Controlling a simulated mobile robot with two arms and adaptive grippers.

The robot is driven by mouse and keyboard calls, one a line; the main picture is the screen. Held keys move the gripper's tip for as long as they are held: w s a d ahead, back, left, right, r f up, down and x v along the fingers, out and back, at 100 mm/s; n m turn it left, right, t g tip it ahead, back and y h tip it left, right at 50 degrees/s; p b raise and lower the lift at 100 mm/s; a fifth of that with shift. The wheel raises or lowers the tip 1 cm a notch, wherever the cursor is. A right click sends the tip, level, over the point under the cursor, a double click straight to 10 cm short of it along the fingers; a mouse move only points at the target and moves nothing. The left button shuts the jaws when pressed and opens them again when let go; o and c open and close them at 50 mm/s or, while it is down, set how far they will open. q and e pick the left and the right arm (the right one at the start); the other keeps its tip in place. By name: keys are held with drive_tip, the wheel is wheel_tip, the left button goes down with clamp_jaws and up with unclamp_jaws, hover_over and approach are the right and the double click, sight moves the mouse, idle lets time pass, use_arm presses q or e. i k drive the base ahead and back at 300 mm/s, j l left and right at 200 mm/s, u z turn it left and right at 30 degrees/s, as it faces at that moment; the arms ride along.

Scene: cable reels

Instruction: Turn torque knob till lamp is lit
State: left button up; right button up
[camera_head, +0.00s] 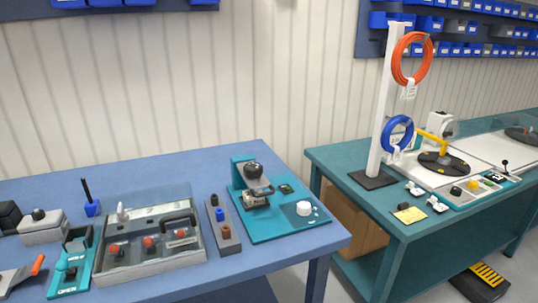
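A teal board (270,229) lies at the right end of the blue table in the head view. A white round knob (303,208) sits on its right part, with small pale marks around its front side. A small dark part with a green face (286,188) is behind the knob; I cannot tell whether it is a lamp or a display. A dark-topped device with a metal body (256,190) stands at the board's left. No lit lamp can be made out. Neither of my grippers is in view.
Left of the board are a grey block with pegs (223,227), a clear-lidded grey case (150,266) and a teal toggle clamp (73,265). A gap separates the blue table from a teal bench (415,224) with a white post (385,110) holding cable coils.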

sight(252, 169)
drive_tip(key=i+l+u, duration=0.15)
drive_tip(key=l, duration=0.15)
drive_tip(key=i+l+u, duration=0.3)
drive_tip(key=l, duration=0.25)
drive_tip(key=l+u, duration=0.15)
drive_tip(key=l, duration=0.2)
